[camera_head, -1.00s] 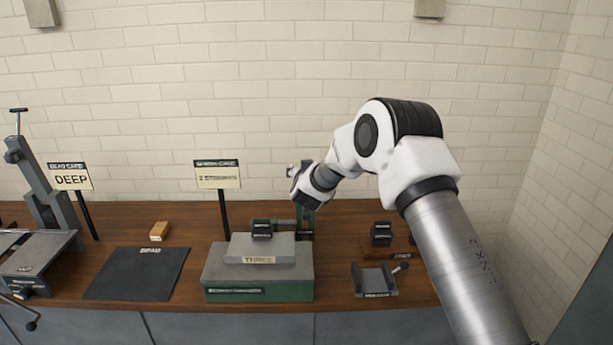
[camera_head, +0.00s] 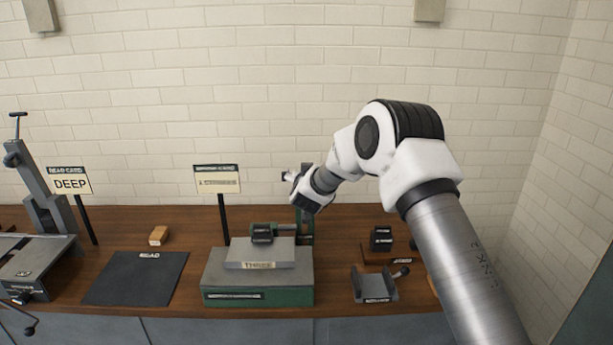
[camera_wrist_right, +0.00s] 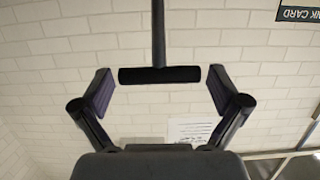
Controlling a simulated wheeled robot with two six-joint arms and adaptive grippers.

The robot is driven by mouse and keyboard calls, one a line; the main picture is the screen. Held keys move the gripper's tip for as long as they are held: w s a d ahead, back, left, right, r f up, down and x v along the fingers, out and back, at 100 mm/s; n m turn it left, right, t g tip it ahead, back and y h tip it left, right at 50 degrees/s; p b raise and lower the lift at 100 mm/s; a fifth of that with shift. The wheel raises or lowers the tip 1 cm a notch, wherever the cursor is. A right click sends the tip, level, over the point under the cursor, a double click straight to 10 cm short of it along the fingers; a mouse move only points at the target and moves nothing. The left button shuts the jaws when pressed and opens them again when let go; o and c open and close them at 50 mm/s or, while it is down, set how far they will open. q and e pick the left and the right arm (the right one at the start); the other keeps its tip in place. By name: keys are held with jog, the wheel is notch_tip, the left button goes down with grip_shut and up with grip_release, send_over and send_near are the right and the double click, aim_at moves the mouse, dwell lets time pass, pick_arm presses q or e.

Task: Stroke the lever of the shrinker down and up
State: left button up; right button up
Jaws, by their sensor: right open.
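The shrinker has a grey-topped green base (camera_head: 258,296) and a green upright (camera_head: 304,226) behind it on the bench. A black jaw block (camera_head: 262,233) sits above the grey top. My right gripper (camera_head: 293,178) is beside the top of the upright in the head view. In the wrist view my right gripper (camera_wrist_right: 160,88) is open, with its fingers apart on both sides of a black lever crossbar (camera_wrist_right: 160,75) on a dark rod. Gaps show between the bar's ends and the fingers. In the head view my gripper hides most of the lever. My left gripper is not in view.
A card on a post (camera_head: 217,180) stands left of the shrinker. A black mat (camera_head: 137,278), a tan block (camera_head: 158,235) and a machine (camera_head: 40,265) are farther left. A small grey holder (camera_head: 375,284) and a black block (camera_head: 381,239) are at the right.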

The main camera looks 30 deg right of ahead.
jog(key=v, duration=1.1)
jog(key=shift+s, duration=0.2)
